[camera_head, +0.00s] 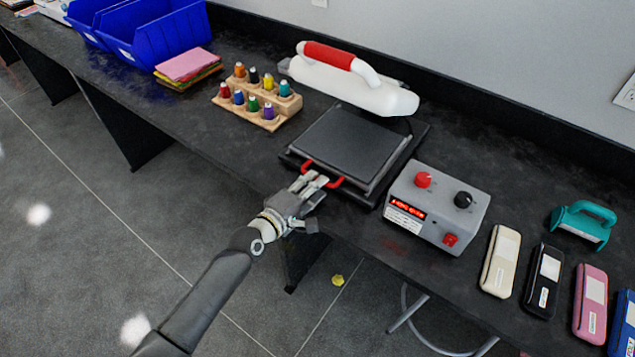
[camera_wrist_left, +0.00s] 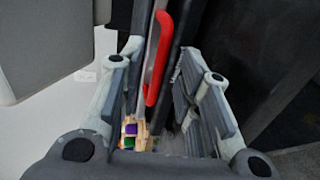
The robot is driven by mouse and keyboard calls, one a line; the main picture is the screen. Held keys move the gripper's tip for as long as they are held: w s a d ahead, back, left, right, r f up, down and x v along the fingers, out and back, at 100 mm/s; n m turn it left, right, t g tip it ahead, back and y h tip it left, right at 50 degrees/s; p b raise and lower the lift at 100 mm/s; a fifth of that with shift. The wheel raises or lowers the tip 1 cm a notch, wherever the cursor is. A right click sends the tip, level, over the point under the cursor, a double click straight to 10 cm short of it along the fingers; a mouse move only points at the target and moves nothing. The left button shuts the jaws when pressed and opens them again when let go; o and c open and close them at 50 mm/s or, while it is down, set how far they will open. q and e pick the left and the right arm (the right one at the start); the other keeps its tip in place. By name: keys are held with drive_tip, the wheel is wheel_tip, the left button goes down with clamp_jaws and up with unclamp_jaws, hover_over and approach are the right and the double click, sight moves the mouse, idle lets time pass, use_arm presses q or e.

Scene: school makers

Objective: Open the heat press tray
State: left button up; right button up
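The heat press tray (camera_head: 345,148) is a dark flat plate on a black base, with a red handle (camera_head: 322,174) along its front edge. My left gripper (camera_head: 314,182) is at this handle, reaching in from the front left. In the left wrist view, the fingers (camera_wrist_left: 158,85) stand apart, with the red handle (camera_wrist_left: 157,70) between and beyond them; I cannot tell whether they touch it. The white press top (camera_head: 350,84) with a red grip (camera_head: 328,56) is raised behind the tray. My right gripper is not in view.
A grey control box (camera_head: 437,207) with knobs stands right of the tray. A wooden thread rack (camera_head: 259,105) stands left of it. Blue bins (camera_head: 150,35) and cloths (camera_head: 188,66) lie farther left. Several cases (camera_head: 500,262) and a teal tool (camera_head: 583,224) are at right.

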use_arm(q)
drive_tip(key=shift+x, duration=1.15)
clamp_jaws()
